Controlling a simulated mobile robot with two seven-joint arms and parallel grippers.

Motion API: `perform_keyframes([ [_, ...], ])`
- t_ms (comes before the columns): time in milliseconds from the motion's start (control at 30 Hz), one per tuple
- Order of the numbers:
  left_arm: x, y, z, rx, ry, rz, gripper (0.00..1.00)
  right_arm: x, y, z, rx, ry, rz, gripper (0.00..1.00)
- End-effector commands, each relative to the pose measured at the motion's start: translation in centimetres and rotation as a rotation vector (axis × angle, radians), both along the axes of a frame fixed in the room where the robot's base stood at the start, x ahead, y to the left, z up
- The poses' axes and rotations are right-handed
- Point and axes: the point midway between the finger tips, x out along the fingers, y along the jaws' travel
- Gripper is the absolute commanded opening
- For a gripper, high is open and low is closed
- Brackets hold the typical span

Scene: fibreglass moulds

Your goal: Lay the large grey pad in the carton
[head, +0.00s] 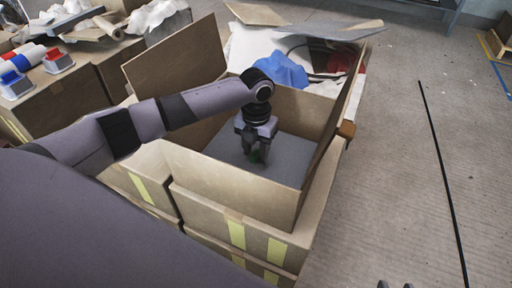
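The large grey pad (289,158) is inside the open carton (225,187) and looks roughly flat, with its near edge hidden behind the carton's front wall. My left gripper (257,158) points down into the carton, with its fingertips at the pad's surface. A small green patch shows at the fingertips. I cannot tell whether the fingers pinch the pad or only touch it. Two tips of my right gripper (395,285) show at the bottom edge, apart, with nothing seen between them.
The carton has raised flaps and stands on other taped boxes (225,222). Behind it lie a blue cloth (281,71) and white material. Red and blue items (15,84) sit on boxes at the left. A thin black line (443,170) crosses the clear floor at right.

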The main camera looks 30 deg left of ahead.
Motion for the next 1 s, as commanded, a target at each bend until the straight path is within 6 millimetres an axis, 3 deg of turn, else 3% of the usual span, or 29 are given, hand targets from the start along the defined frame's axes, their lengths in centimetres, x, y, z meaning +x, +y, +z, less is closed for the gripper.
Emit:
perform_keyframes([
  [167, 0.1, 0.0, 1.7, -0.001, -0.002, 0.001, 0.4, 0.0, -0.1, 0.5, 0.0, 0.001, -0.003, 0.43],
  [333, 0.1, 0.0, 5.3, -0.001, -0.004, -0.001, 0.4, -0.1, -0.7, 0.8, -0.001, 0.016, -0.017, 0.43],
  [600, 0.1, 0.0, 10.5, -0.001, -0.002, 0.0, 0.4, -0.9, -1.8, -0.5, -0.009, 0.063, -0.044, 0.43],
  [800, 0.0, 0.0, 12.1, -0.001, 0.0, 0.0, 0.4, -1.1, -2.3, -1.1, -0.013, 0.079, -0.057, 0.43],
  [1000, 0.0, 0.0, 12.3, -0.001, 0.001, 0.0, 0.4, -1.0, -2.4, -1.2, -0.013, 0.08, -0.06, 0.43],
])
